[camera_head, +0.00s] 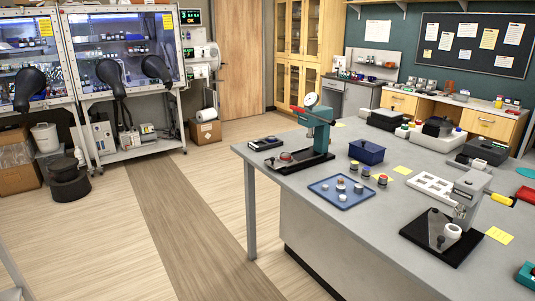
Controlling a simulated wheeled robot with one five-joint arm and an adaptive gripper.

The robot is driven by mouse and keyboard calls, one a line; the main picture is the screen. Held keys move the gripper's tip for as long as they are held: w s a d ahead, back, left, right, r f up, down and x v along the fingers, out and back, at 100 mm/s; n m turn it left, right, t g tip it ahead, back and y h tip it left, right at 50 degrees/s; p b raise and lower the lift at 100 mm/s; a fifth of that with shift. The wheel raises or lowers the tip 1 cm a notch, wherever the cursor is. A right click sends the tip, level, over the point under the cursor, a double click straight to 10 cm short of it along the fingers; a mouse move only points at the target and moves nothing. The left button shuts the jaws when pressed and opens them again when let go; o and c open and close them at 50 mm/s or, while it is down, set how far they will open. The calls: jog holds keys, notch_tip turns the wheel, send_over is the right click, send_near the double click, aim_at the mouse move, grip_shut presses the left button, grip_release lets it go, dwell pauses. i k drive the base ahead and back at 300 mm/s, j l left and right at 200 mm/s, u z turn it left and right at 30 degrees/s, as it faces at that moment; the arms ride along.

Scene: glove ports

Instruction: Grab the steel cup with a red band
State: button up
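Several small cup-like containers stand on the grey bench, too small to identify surely. On the blue tray (322,190) are a few small pale or metallic pieces, among them a banded one (340,183). Just behind the tray stands a row of small dark-and-metal cups: a left one (354,166), a middle one (366,172) and a right one (382,180). I cannot tell which of them is the steel cup with a red band. My gripper is not in view.
A green press (318,132) with a red lever stands left of the tray, and a grey device (468,192) on a black base stands to its right. A blue box (366,152) sits behind the cups. Wooden floor (150,220) is open left of the bench.

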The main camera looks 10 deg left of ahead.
aim_at(285, 155)
jog(key=i+j+u, duration=0.2)
jog(key=i, duration=0.35)
jog(key=i+j+u, duration=0.25)
jog(key=i, duration=0.35)
jog(key=i+u, duration=0.2)
jog(key=i, duration=0.4)
jog(key=i+u, duration=0.25)
jog(key=i, duration=0.35)
jog(key=i+l+u, duration=0.2)
jog(key=i, duration=0.35)
jog(key=i+l+u, duration=0.25)
jog(key=i, duration=0.35)
jog(key=j, duration=0.1)
